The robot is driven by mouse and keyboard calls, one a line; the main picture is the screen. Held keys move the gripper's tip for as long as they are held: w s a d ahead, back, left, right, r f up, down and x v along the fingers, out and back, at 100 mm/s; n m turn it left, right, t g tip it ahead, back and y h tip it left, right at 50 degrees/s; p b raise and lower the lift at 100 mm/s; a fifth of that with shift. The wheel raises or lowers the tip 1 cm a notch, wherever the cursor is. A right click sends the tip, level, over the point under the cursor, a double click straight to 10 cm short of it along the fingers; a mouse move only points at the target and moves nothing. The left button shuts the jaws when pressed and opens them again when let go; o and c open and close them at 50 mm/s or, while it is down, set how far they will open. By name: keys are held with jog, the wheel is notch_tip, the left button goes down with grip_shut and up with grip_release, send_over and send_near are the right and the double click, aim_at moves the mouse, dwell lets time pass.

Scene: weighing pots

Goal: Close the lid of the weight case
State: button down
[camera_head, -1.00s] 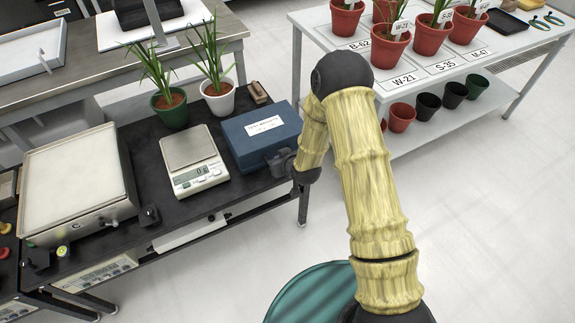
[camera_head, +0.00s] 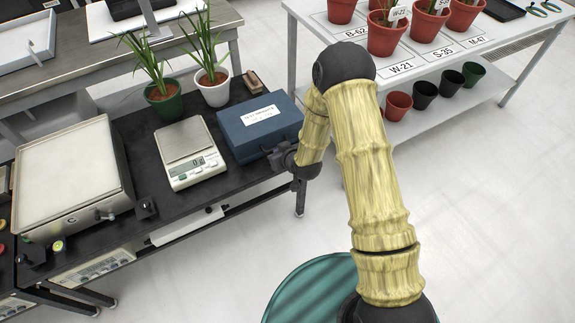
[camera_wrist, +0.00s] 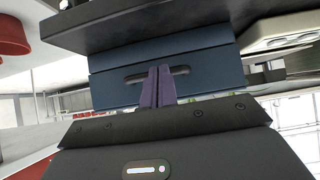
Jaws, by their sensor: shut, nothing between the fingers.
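The weight case is a blue box (camera_head: 242,137) with a white label on its lid, on the dark bench right of the scale. Its lid (camera_head: 285,112) looks flat and down in the head view; I cannot tell whether a thin gap is left. My gripper (camera_head: 273,158) is at the case's front side, near its right end, its fingers mostly hidden there.
A digital scale (camera_head: 190,158) stands left of the case. A green pot (camera_head: 167,105) and a white pot (camera_head: 214,90) with plants stand behind, and a small brown block (camera_head: 253,80) lies behind the case. A white table (camera_head: 440,58) with red pots is at the right.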

jog(key=s+d+p, duration=0.1)
jog(key=s+d, duration=0.3)
jog(key=s, duration=0.3)
jog(key=shift+s+f+y, duration=0.3)
jog(key=shift+d, duration=0.15)
